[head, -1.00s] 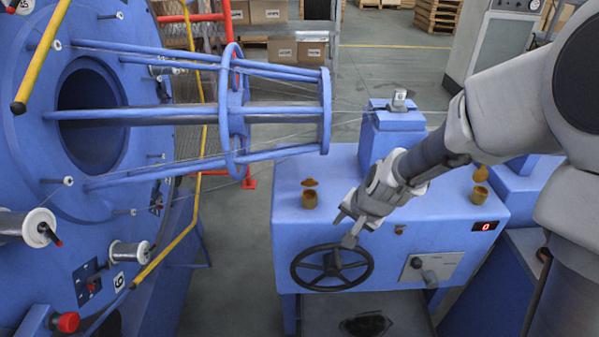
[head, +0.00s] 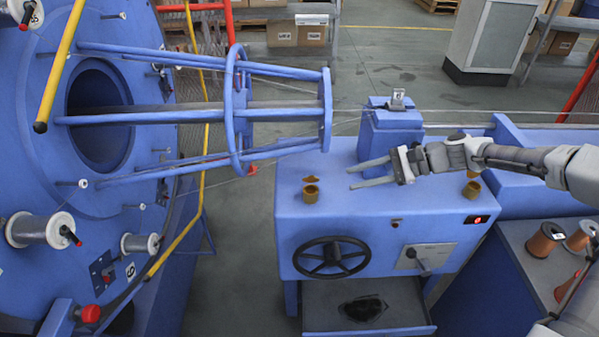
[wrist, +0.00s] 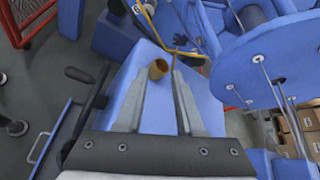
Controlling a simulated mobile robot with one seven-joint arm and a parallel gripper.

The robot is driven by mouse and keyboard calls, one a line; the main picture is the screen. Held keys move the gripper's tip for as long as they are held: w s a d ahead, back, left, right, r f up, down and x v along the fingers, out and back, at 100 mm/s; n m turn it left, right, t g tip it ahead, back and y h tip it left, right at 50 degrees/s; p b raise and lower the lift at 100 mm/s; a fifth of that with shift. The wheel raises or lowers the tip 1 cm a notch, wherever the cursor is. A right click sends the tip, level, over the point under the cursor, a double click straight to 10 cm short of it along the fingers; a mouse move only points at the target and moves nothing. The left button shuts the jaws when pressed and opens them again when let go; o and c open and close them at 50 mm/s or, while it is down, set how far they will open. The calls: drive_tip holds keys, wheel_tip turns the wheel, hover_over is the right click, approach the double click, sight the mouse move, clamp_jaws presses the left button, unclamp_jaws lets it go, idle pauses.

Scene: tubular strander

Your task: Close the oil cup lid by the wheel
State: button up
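The oil cup (head: 311,194) by the wheel is a small brass cup on the blue machine top. Its lid (head: 312,179) stands open at the cup's back. The black handwheel (head: 332,257) is on the machine's front, below the cup. My gripper (head: 353,176) is open and empty, to the right of the cup, with its fingers pointing left towards it. In the wrist view the cup (wrist: 158,69) appears between the two fingers (wrist: 161,56), beyond them and apart. The wheel shows edge-on at the left (wrist: 88,105).
A second oil cup (head: 471,189) stands at the right, partly behind my arm. A blue block (head: 390,130) rises behind my gripper. The blue tubular cage (head: 239,110) and thin wires extend at the upper left. The front machine top is clear.

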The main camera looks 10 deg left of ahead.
sight(311, 179)
drive_tip(key=shift+m+t+y, duration=0.3)
drive_tip(key=shift+m+y, duration=0.2)
drive_tip(key=shift+y, duration=0.1)
drive_tip(key=x, duration=0.5)
drive_tip(key=w+b+x, duration=0.1)
drive_tip(key=x, duration=0.4)
drive_tip(key=r+x, duration=0.1)
drive_tip(key=x, duration=0.4)
drive_tip(key=shift+w+a, duration=0.25)
drive_tip(key=shift+a, duration=0.05)
drive_tip(key=shift+c, duration=0.3)
clamp_jaws()
